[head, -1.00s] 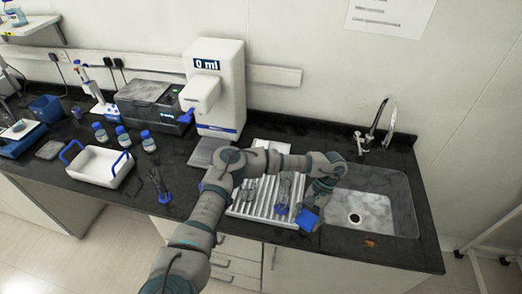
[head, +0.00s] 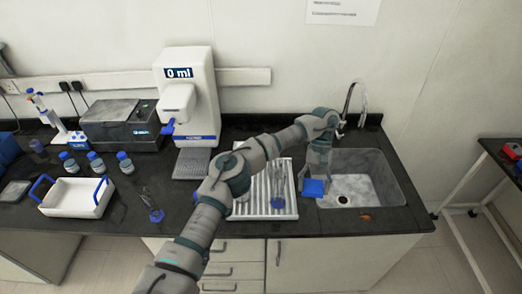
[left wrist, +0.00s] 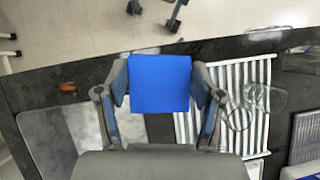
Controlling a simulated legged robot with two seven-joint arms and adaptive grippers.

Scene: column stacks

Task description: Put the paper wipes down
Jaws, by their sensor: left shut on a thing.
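The paper wipes, seen as a flat blue square pack (head: 313,188), are held in my left gripper (head: 315,178). In the head view they are over the strip of dark counter between the white ribbed rack and the sink. In the left wrist view the blue pack (left wrist: 160,84) sits between the two fingers of my left gripper (left wrist: 160,92), which is shut on its sides. I cannot tell whether the pack touches the counter. My right gripper is in neither view.
The sink (head: 365,190) with its tap (head: 352,105) is right of the pack. The white ribbed rack (head: 262,208) with glassware (head: 277,185) is left. A flask (head: 153,205), white tray (head: 75,200) and dispenser (head: 190,95) are farther left.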

